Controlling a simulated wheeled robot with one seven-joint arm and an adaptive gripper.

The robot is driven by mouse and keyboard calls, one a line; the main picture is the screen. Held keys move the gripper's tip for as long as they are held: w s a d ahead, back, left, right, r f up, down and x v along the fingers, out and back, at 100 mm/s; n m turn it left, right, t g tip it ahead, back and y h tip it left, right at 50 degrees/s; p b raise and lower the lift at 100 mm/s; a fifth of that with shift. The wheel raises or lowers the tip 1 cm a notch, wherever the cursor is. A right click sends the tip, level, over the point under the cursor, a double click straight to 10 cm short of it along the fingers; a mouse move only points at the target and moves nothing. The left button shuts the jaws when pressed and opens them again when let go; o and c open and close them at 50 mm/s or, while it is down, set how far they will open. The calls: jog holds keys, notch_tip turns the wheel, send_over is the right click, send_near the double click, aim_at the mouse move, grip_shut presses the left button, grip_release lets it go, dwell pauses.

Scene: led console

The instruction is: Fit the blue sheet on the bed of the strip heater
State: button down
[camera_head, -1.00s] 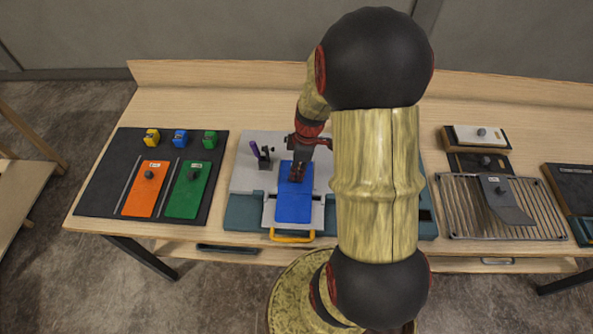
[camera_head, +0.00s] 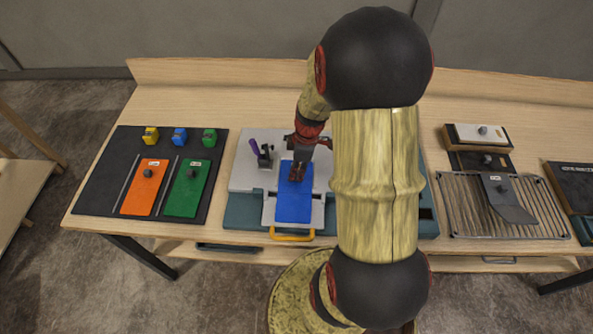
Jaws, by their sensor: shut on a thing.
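The blue sheet (camera_head: 293,207) lies along the middle of the strip heater (camera_head: 246,178), over its bed. The heater is a light grey and teal machine with a yellow handle (camera_head: 292,234) at its front. My gripper (camera_head: 297,174) points down at the rear half of the sheet and is shut on its knob, which the fingers hide. The sheet looks flat and lined up with the bed. I cannot tell whether it rests fully on the bed or hovers slightly above it. My arm hides the heater's right part.
A black mat (camera_head: 98,178) at left holds an orange sheet (camera_head: 146,187), a green sheet (camera_head: 188,189) and yellow, blue and green small blocks. A purple-handled tool (camera_head: 254,147) stands on the heater's left. A wire rack (camera_head: 465,209) with a bent grey sheet (camera_head: 507,198) is at right.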

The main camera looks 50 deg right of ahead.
jog(key=c, duration=1.6)
grip_release()
jog(key=r, duration=0.4)
jog(key=s+r, duration=0.1)
jog(key=r, duration=0.3)
jog(key=d+r, duration=0.1)
jog(key=r, duration=0.3)
jog(key=shift+s+d, duration=0.1)
jog(key=shift+s, duration=0.1)
jog(key=shift+f, duration=0.1)
